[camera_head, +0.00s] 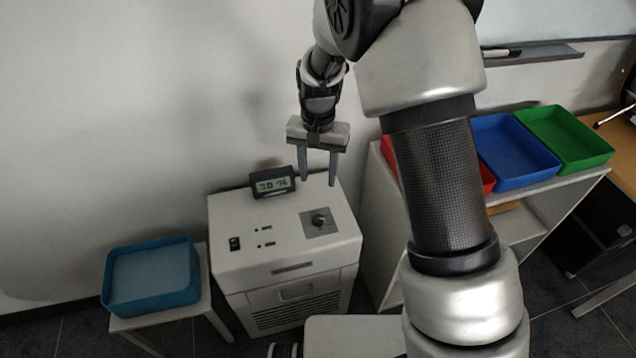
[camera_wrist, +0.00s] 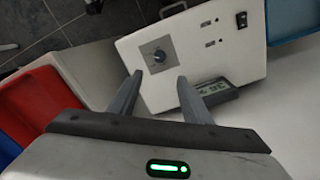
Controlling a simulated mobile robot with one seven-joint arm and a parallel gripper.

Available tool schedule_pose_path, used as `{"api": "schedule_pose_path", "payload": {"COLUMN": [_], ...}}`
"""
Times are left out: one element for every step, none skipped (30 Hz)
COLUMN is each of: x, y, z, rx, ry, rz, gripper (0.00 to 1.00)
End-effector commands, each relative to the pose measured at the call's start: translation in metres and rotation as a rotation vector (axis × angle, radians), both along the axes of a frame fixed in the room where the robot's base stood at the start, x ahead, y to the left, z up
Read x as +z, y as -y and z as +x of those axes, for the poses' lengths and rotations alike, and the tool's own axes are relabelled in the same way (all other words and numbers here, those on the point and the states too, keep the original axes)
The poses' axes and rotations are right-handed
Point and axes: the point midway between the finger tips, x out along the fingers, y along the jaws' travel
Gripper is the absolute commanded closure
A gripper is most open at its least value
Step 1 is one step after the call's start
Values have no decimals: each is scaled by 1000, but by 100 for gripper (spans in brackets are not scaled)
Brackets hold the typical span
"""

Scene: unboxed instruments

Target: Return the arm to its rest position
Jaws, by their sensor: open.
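My gripper (camera_head: 318,182) is open and empty, with its two fingers pointing down above the back of a white instrument box (camera_head: 285,247). In the wrist view my gripper (camera_wrist: 160,88) shows its fingers apart with nothing between them, and the white box (camera_wrist: 195,60) lies beyond them. The box top carries a dark knob (camera_head: 318,221) on a square plate, small switches and a digital display (camera_head: 273,184) at its back edge. The display also shows in the wrist view (camera_wrist: 214,92), partly hidden by a finger. My arm is bent over the scene and hides part of the shelf.
A blue-teal tray (camera_head: 152,299) stands on a small white table at the left. A red tray (camera_head: 488,179), a blue tray (camera_head: 511,150) and a green tray (camera_head: 566,138) sit on a white shelf at the right. A wall is close behind the box.

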Motion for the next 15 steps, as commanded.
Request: {"api": "schedule_pose_path", "payload": {"x": [5, 7, 8, 8, 9, 9, 9, 9, 9, 9, 9, 9, 9, 9, 9], "y": [0, 0, 0, 0, 0, 0, 0, 0, 0, 0, 0, 0, 0, 0, 0], "z": [0, 0, 0, 0, 0, 0, 0, 0, 0, 0, 0, 0, 0, 0, 0], "rx": [0, 0, 0, 0, 0, 0, 0, 0, 0, 0, 0, 0, 0, 0, 0], "ry": [1, 1, 0, 0, -1, -1, -1, -1, -1, -1, 0, 0, 0, 0, 0], "rz": [0, 0, -1, -1, -1, -1, -1, -1, -1, -1, -1, -1, -1, -1, -1], "gripper": [56, 56, 56, 56, 56, 56, 56, 56, 56, 56, 56, 56, 56, 56, 56]}}
